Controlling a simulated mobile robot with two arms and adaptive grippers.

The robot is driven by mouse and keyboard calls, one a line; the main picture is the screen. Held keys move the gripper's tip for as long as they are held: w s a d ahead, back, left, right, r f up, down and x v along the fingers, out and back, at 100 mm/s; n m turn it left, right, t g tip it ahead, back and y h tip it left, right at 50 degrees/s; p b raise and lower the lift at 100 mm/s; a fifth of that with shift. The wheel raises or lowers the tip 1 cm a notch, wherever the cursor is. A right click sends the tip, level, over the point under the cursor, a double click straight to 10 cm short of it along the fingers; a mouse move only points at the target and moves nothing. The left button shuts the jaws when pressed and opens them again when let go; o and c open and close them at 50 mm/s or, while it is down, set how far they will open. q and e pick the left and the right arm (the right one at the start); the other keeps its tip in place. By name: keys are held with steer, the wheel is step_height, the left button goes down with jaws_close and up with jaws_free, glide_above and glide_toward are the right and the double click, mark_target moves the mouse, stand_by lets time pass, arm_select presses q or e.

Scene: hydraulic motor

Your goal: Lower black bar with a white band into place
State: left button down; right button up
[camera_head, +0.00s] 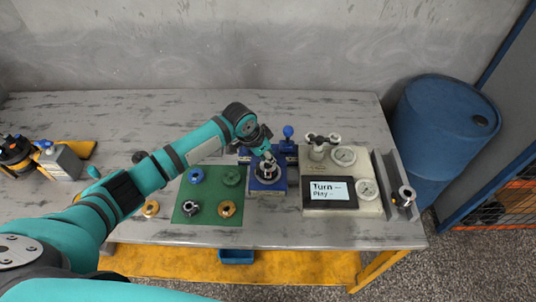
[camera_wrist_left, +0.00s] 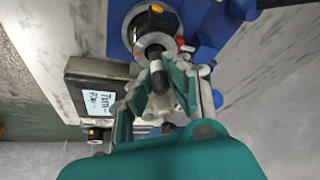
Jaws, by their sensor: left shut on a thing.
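My left gripper (camera_head: 267,163) reaches over the blue fixture (camera_head: 254,186) in the middle of the table. In the left wrist view, the left gripper (camera_wrist_left: 161,84) is shut on the black bar (camera_wrist_left: 154,49). The bar points at the middle of a round metal part (camera_wrist_left: 136,20) on the blue base. A light patch shows on the bar close to the fingertips, but I cannot clearly tell it as the band. I cannot tell how deep the bar's end sits in the metal part. In the head view, the gripper hides most of the bar. My right gripper is in neither view.
A green mat (camera_head: 210,216) with several ring-shaped parts lies left of the fixture. Right of it stands a panel with gauges and a screen (camera_head: 328,194). A blue clamp with a knob (camera_head: 288,132) is behind. A blue barrel (camera_head: 440,130) stands beyond the table's right end.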

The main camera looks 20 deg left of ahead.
arm_select(q)
steer(key=shift+f, duration=0.45)
stand_by(0.4)
steer(key=c, duration=0.8)
jaws_free()
steer(key=shift+r+p, duration=3.15)
steer(key=shift+p, duration=0.25)
steer(key=shift+f, duration=0.1)
